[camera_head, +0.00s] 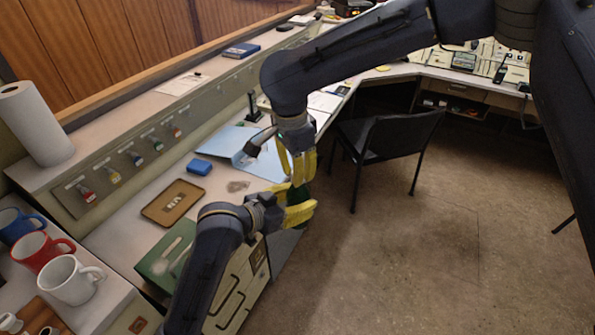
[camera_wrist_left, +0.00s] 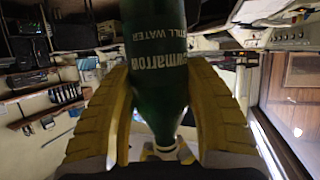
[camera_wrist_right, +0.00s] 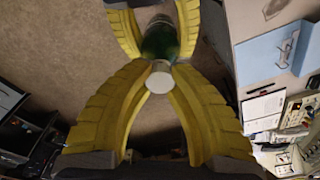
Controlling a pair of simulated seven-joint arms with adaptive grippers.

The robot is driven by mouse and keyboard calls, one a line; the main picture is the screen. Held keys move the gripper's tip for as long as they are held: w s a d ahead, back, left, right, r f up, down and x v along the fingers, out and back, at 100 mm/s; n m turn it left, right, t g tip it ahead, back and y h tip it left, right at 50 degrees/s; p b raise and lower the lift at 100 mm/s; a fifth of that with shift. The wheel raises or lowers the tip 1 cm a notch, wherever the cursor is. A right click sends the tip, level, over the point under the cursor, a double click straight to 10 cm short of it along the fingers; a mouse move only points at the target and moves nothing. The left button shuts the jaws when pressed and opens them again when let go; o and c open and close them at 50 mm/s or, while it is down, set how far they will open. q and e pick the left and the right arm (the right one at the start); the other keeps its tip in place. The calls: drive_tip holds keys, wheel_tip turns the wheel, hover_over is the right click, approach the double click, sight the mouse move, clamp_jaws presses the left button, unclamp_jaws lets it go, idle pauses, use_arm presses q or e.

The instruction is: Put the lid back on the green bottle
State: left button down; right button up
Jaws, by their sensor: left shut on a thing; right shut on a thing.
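The green bottle (camera_head: 297,197) is held off the counter edge in my left gripper (camera_head: 303,208), whose yellow fingers are shut around its sides. In the left wrist view the bottle (camera_wrist_left: 155,45) shows its white lettering and a neck tapering towards the right gripper's fingers. My right gripper (camera_head: 299,178) is just above it in the head view, fingers pointing down. In the right wrist view it is shut on the round white lid (camera_wrist_right: 160,82), in line with the bottle (camera_wrist_right: 160,42) behind it. I cannot tell whether the lid touches the bottle's mouth.
On the counter are a brown tray (camera_head: 173,203), a blue box (camera_head: 199,167), a blue sheet (camera_head: 228,143) and a green board (camera_head: 165,250). Several mugs (camera_head: 70,279) and a paper roll (camera_head: 35,124) are at left. A black chair (camera_head: 385,138) stands on otherwise open floor.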

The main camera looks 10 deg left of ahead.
idle(0.9)
drive_tip(key=o, duration=0.7)
drive_tip(key=shift+r, duration=2.25)
